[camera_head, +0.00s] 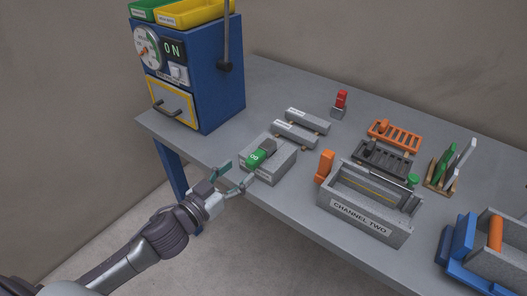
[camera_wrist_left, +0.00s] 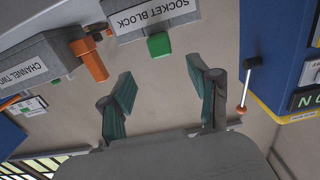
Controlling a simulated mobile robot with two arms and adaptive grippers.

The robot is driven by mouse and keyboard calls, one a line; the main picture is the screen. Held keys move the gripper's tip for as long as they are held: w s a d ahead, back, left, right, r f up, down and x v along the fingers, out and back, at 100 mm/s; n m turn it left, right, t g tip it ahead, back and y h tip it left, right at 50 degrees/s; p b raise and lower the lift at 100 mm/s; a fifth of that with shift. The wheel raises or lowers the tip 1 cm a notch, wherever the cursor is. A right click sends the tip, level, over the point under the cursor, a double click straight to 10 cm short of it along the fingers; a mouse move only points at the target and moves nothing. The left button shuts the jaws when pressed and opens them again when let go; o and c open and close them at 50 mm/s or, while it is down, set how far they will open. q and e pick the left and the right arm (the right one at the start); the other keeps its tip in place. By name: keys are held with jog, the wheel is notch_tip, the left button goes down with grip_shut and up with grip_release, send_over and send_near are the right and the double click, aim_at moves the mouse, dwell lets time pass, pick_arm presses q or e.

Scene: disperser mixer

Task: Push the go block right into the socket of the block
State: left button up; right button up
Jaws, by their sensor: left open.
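The grey socket block (camera_head: 283,166) stands near the front edge of the table; its label shows at the top of the left wrist view (camera_wrist_left: 157,17). The go block (camera_head: 256,158) has a green end with white lettering and lies at the top of the socket block. In the left wrist view its green end (camera_wrist_left: 158,45) sticks out past the labelled face. How deep it sits is hidden. My left gripper (camera_head: 231,178) is open and empty just in front of the socket block, its fingers (camera_wrist_left: 160,88) apart and clear of the green end. My right gripper is not in view.
The blue machine (camera_head: 215,80) with an ON display stands at the left. The Channel Two trough (camera_head: 365,221), with an orange piece (camera_head: 325,166) at its corner, stands right of the socket block. Two grey bars (camera_head: 307,121) lie behind it. Open floor lies before the table.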

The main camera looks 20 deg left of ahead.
aim_at(262, 149)
pick_arm(q)
jog(key=x, duration=0.5)
jog(key=shift+w+p, duration=0.15)
jog(key=shift+p, duration=0.2)
jog(key=p+x, duration=0.1)
jog(key=x, duration=0.4)
jog(key=shift+a+r, duration=0.1)
jog(key=shift+a, duration=0.1)
jog(key=shift+w+d, duration=0.15)
jog(key=shift+w, duration=0.1)
grip_shut()
